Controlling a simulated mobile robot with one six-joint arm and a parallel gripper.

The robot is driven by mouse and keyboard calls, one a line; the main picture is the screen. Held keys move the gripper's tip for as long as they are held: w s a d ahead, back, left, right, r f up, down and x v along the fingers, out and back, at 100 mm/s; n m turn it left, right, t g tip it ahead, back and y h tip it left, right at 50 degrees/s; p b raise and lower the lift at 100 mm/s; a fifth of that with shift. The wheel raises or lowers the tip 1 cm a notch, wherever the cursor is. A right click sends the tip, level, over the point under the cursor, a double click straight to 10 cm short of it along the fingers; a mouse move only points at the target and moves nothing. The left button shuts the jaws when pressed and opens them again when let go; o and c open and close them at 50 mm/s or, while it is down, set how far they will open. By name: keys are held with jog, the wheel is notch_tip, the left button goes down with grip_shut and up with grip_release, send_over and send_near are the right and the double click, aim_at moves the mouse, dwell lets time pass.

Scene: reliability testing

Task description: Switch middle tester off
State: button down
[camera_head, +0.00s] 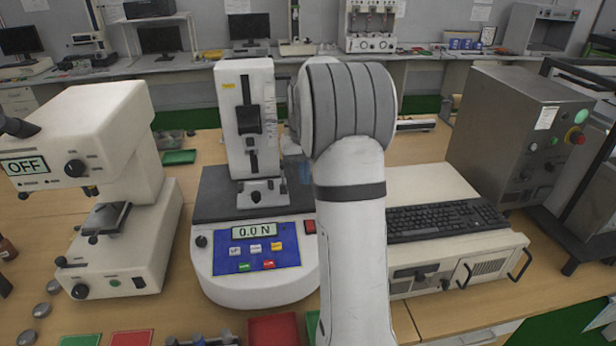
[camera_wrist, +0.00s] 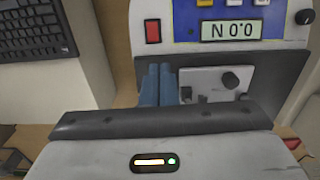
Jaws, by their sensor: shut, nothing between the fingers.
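The middle tester (camera_head: 207,262) is a white and grey force stand with a blue panel. Its display (camera_head: 254,231) is lit and reads 0.0 N. A red rocker switch (camera_head: 310,226) sits at the right of the panel, beside my arm. In the wrist view the tester appears upside down, with the red switch (camera_wrist: 152,31) above my fingertips and the lit display (camera_wrist: 232,30) to its right. My gripper (camera_wrist: 159,68) has its blue fingers together and empty, apart from the switch in the picture. In the head view my arm hides most of the gripper.
A white tester (camera_head: 120,225) on the left shows OFF. A keyboard (camera_head: 440,220) lies on a beige case (camera_head: 450,262) at the right. A grey metal box (camera_head: 500,130) stands behind it. Red (camera_head: 272,330) and green trays lie in front.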

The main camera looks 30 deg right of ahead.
jog(key=s+a+r+n+t, duration=0.1)
jog(key=s+a+r, duration=0.4)
jog(key=s+a, duration=0.3)
jog(key=s+a+n+t, duration=0.1)
jog(key=s+a, duration=0.5)
jog(key=s, duration=0.3)
jog(key=s+a+f+n+t, duration=0.1)
jog(key=s+a, duration=0.6)
jog(key=s, duration=0.3)
jog(key=shift+n, duration=0.4)
